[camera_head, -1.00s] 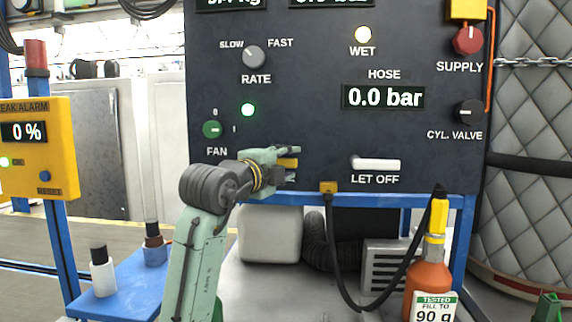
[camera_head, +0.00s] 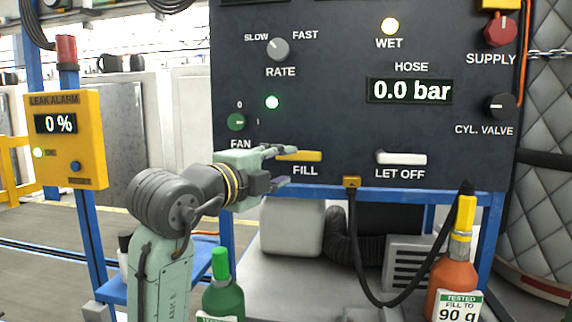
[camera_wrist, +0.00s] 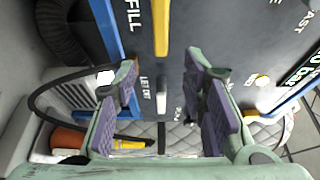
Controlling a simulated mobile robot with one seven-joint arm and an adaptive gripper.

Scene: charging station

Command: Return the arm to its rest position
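My arm reaches up from the bottom of the head view, with my gripper (camera_head: 288,166) in front of the dark panel. Its two fingers point right, spread apart and empty, just below and left of the yellow FILL handle (camera_head: 306,156). In the wrist view my gripper (camera_wrist: 162,85) also shows parted purple finger pads with nothing between them. The yellow FILL handle (camera_wrist: 161,25) shows ahead of the fingers there. The head view alone does not settle whether a fingertip touches the handle.
The panel (camera_head: 330,110) reads 0.0 bar, with a white LET OFF handle (camera_head: 402,159) right of FILL. An orange bottle (camera_head: 452,276) carries a hose at lower right. A green bottle (camera_head: 223,297) stands close beside my arm. A yellow leak alarm (camera_head: 66,150) stands left.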

